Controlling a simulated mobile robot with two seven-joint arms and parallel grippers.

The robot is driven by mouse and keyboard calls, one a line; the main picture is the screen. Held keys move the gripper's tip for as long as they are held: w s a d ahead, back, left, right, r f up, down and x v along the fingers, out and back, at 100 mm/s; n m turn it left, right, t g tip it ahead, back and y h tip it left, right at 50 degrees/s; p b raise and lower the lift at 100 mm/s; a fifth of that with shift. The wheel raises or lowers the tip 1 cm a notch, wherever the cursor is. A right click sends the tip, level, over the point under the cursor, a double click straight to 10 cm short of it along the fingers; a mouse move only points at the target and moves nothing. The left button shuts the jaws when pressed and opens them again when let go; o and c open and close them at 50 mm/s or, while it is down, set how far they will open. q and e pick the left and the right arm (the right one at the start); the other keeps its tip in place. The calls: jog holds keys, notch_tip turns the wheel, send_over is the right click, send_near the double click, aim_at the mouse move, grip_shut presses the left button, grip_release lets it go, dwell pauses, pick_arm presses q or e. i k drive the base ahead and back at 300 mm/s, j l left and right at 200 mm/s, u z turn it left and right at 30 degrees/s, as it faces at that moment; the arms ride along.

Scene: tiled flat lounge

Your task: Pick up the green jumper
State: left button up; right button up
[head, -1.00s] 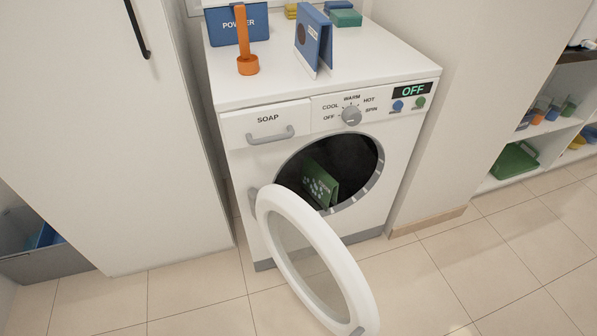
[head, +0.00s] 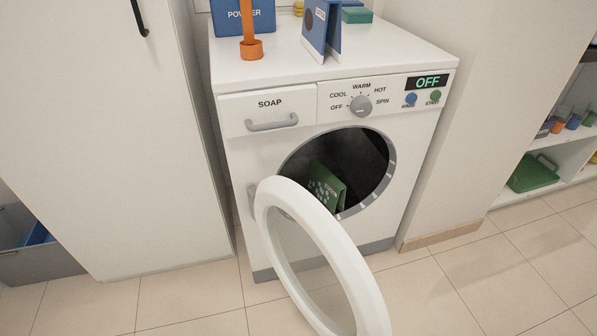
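A green folded item with light spots, likely the green jumper (head: 326,187), stands tilted inside the dark drum of the white washing machine (head: 240,165), near the lower left of its round opening. The machine's round door (head: 352,270) is open and swung out toward me at the lower left of the opening. Its rim covers a small part of the opening's lower left edge. Neither of my grippers is in the head view.
A blue powder box (head: 226,22), an orange upright item (head: 250,48) and a blue folded item (head: 323,28) stand on the machine. A white cabinet (head: 90,130) is on the left, shelves (head: 575,155) on the right. Tiled floor lies clear right of the door.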

aim_at(320, 182)
jog(key=i+l+u, duration=0.45)
jog(key=i, duration=0.2)
jog(key=i+l+u, duration=0.5)
jog(key=i, duration=0.15)
